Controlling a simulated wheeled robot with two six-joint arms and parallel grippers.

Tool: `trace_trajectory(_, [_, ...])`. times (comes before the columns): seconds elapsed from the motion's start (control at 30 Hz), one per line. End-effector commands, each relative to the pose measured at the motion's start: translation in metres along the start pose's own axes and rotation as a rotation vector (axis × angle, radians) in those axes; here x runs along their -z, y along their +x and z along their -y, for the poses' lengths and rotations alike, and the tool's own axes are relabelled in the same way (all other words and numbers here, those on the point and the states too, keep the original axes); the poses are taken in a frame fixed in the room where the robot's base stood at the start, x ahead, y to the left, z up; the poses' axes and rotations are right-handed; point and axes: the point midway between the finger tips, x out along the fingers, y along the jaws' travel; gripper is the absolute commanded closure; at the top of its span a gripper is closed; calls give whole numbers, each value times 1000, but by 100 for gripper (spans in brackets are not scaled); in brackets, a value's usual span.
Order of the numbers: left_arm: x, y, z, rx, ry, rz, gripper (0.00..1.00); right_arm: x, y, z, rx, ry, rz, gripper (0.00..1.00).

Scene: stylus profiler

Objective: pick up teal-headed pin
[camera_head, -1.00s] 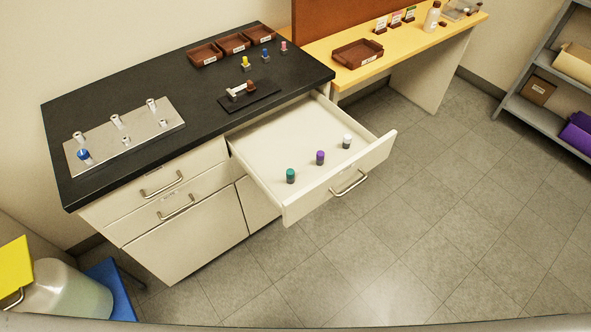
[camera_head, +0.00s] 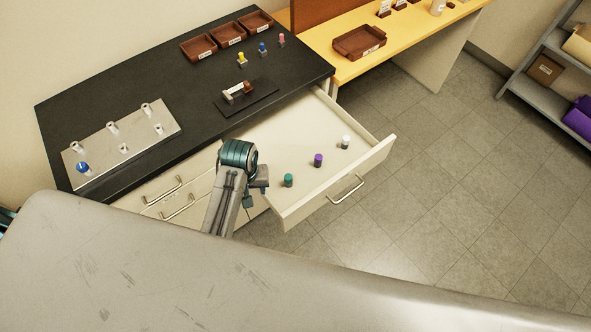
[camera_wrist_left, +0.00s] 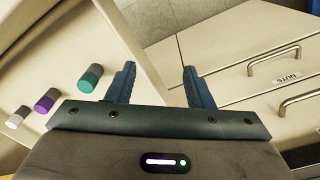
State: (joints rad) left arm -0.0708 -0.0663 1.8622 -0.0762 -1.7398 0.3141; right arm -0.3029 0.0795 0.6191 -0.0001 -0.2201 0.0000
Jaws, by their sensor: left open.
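The teal-headed pin (camera_head: 288,180) stands upright in the open drawer (camera_head: 270,140), nearest the drawer's front left corner. It also shows in the left wrist view (camera_wrist_left: 90,78), left of the fingers. My left gripper (camera_head: 256,196) is at the drawer's left side wall, left of the teal-headed pin and apart from it. In the left wrist view its two blue fingers (camera_wrist_left: 157,85) are spread with nothing between them. My right gripper is not in view.
A purple-headed pin (camera_head: 318,160) and a white-headed pin (camera_head: 345,142) stand in the same drawer. The drawer's back part is bare. The black countertop (camera_head: 190,100) holds a metal plate (camera_head: 105,155) with several posts, a dark stand and brown trays (camera_head: 228,33).

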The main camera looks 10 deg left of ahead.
Motion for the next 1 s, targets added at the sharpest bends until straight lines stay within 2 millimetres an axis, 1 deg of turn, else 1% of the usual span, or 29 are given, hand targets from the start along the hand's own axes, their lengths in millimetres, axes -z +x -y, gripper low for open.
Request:
trace_trajectory(0.03, [7,-7,-9,-5,-17,11,53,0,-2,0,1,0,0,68])
trace_trajectory(0.27, [32,-25,-43,-9,-92,78,53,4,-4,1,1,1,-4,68])
trace_trajectory(0.4, [48,-41,-66,-8,-135,120,53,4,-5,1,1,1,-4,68])
trace_trajectory(0.5, [57,-53,-81,-5,-160,147,53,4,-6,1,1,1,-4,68])
trace_trajectory(0.6, [62,-59,-89,0,-177,166,53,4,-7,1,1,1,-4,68])
trace_trajectory(0.67, [62,-57,-91,3,-180,173,53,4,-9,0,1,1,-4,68])
trace_trajectory(0.77, [59,-44,-91,5,-181,176,53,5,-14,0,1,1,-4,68])
trace_trajectory(0.9, [56,-22,-92,4,-181,175,53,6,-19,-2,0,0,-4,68])
trace_trajectory(1.0, [54,-11,-92,2,-181,173,53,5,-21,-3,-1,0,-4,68])
